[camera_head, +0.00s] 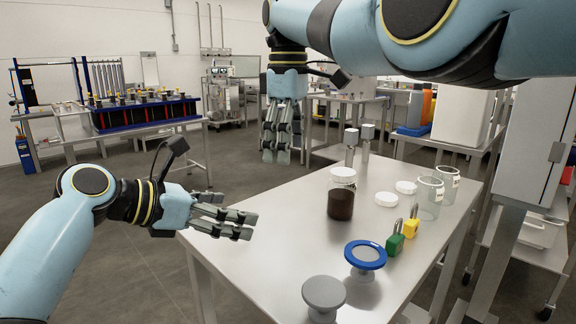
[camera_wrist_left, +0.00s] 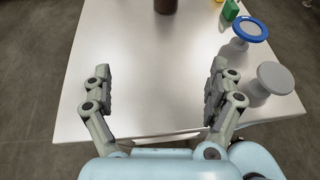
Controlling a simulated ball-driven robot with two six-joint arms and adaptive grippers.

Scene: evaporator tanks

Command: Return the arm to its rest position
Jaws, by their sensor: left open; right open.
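My left gripper (camera_head: 228,214) is open and empty at the left edge of the steel table (camera_head: 270,235). In the left wrist view my left gripper (camera_wrist_left: 160,90) has its fingers wide apart over bare table top. My right gripper (camera_head: 276,157) hangs with its fingers pointing down over the far left part of the table, and nothing shows between its fingers. My right arm reaches across the top of the head view and hides part of the background.
On the table stand a dark jar with white lid (camera_head: 342,195), two glass beakers (camera_head: 429,198), white lids (camera_head: 387,199), a green padlock (camera_head: 394,243), a yellow padlock (camera_head: 411,231), a blue-rimmed disc (camera_head: 366,254) and a grey knob (camera_head: 323,294). The table's left part is clear.

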